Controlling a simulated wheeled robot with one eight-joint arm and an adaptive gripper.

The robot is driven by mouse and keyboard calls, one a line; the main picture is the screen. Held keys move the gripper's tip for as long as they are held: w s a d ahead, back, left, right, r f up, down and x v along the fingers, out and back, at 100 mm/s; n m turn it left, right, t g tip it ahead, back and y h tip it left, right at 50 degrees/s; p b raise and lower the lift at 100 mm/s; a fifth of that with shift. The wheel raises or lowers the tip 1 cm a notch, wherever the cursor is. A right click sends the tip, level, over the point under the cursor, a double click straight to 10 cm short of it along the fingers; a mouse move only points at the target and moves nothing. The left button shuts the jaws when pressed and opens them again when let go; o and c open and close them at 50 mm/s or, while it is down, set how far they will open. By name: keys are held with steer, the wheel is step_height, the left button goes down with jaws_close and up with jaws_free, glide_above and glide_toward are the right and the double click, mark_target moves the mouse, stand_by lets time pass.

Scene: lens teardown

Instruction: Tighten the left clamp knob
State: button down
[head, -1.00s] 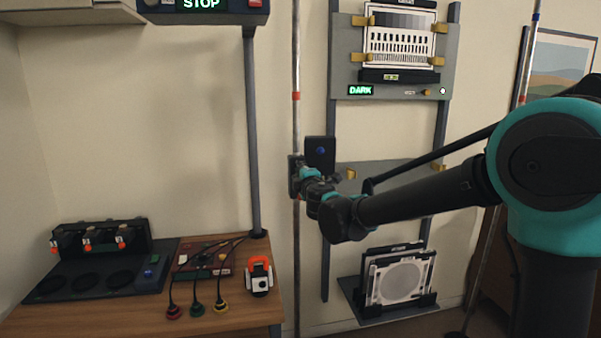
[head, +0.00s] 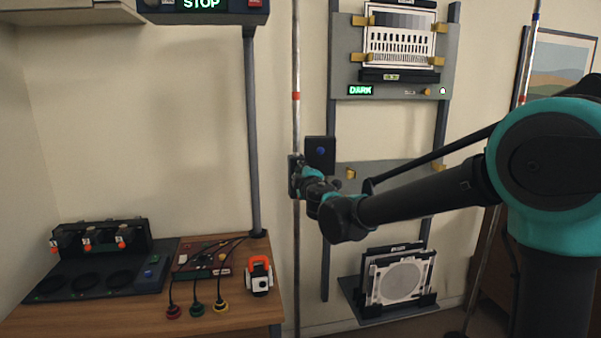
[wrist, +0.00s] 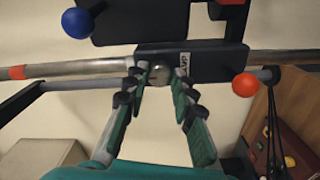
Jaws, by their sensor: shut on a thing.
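The left clamp (head: 294,176) is a dark block on the left vertical pole (head: 296,120). In the wrist view the clamp block (wrist: 210,62) lies across the top middle, with the pole (wrist: 90,68) running sideways. The round grey clamp knob (wrist: 159,75) sits on the block's face. My gripper (wrist: 160,80) has its two fingertips on either side of this knob and is shut on it. In the head view my gripper (head: 301,174) is at the clamp and my wrist hides the knob.
A dark box with a blue knob (head: 320,151) is beside the clamp. An orange ball (wrist: 245,85) is close right of my fingers. A chart panel (head: 400,40) hangs at upper right. A wooden bench (head: 110,318) with devices stands at lower left.

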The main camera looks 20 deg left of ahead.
steer(key=c, duration=1.3)
jaws_free()
steer(key=shift+o, duration=0.2)
steer(key=v, duration=1.2)
steer(key=shift+s, duration=0.1)
